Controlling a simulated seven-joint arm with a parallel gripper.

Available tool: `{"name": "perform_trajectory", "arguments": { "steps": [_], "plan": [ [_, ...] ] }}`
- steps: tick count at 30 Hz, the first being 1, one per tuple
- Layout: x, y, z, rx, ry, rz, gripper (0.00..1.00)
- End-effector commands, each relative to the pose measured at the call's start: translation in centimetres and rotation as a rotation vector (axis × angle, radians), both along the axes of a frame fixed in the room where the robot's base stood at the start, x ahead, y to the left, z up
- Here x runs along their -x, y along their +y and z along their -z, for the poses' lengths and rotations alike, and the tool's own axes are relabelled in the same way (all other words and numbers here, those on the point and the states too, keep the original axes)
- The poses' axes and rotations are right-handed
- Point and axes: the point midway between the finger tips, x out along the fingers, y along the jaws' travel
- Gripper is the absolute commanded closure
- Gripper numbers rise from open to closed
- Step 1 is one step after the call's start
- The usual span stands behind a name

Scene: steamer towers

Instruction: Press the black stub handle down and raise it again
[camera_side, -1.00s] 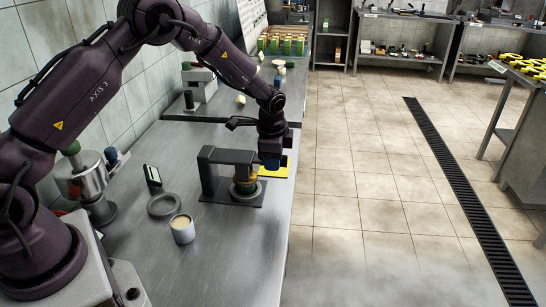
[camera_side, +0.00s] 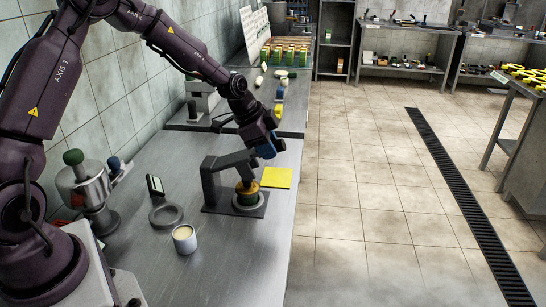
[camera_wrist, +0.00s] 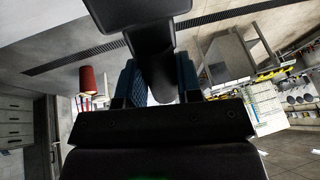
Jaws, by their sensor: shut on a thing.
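A small dark grey press (camera_side: 210,185) stands on the steel bench on a flat base plate. Its lever arm (camera_side: 232,159) slopes up from the column toward my gripper (camera_side: 268,150). My gripper's blue fingers are shut on the black stub handle at the lever's free end. The handle is mostly hidden in the side view; in the wrist view a black bar (camera_wrist: 155,60) passes between the blue fingers.
A yellow square (camera_side: 277,178) lies beside the press near the bench's right edge. A white cup (camera_side: 184,239) and a grey ring (camera_side: 166,214) are to the left in front. The bench's front is clear.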

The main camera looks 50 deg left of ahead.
Motion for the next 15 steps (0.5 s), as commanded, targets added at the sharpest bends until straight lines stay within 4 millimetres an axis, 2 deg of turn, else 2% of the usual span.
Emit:
{"name": "perform_trajectory", "arguments": {
  "steps": [6,15],
  "plan": [
    [1.0,1.2,-2.2,0.111,-0.111,-0.007,1.00],
    [2.0,2.1,-3.9,0.215,-0.214,-0.004,1.00]
  ]
}}
